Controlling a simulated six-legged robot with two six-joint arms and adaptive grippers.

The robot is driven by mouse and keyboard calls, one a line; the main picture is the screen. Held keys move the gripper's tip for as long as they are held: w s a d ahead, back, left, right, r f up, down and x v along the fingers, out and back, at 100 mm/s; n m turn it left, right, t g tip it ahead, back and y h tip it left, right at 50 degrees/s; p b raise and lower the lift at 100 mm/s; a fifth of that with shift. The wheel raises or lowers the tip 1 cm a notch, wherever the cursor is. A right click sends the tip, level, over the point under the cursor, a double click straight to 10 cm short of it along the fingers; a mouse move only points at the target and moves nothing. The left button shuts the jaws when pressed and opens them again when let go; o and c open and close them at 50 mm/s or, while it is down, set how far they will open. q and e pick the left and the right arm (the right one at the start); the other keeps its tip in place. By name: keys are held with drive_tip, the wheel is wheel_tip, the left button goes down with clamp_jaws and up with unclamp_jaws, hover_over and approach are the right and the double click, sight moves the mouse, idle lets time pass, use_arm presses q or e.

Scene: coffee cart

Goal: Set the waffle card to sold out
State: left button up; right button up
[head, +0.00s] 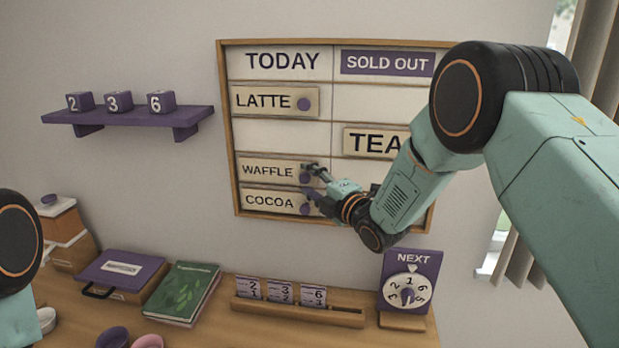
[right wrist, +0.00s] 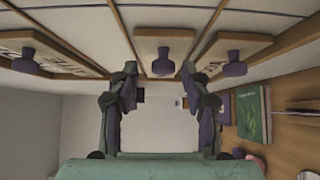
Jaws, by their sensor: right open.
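The waffle card (head: 268,170) sits in the TODAY column of the wooden-framed menu board (head: 228,130), between the latte card and the cocoa card. Its purple knob (head: 305,177) is at its right end. The SOLD OUT heading (head: 388,64) tops the right column; the waffle row there looks empty where my arm does not cover it. My right gripper (head: 312,180) is open at the waffle knob. In the right wrist view, the middle knob (right wrist: 162,64) lies between the spread fingertips (right wrist: 159,74), with no clear contact. My left gripper is out of view.
The latte card (head: 268,101) and cocoa card (head: 270,201) are in the left column, the cocoa knob close below my gripper. The tea card (head: 370,142) is in the right column. A shelf (head: 130,116) hangs left; the counter holds a NEXT dial (head: 410,280).

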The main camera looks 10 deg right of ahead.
drive_tip(key=shift+w+a, duration=0.2)
drive_tip(key=shift+w, duration=0.25)
drive_tip(key=shift+w+f, duration=0.35)
drive_tip(key=shift+w, duration=0.1)
drive_tip(key=shift+s+r, duration=0.25)
drive_tip(key=shift+s, duration=0.2)
drive_tip(key=c, duration=0.4)
drive_tip(key=shift+w, duration=0.15)
clamp_jaws()
drive_tip(key=shift+d+r, duration=0.1)
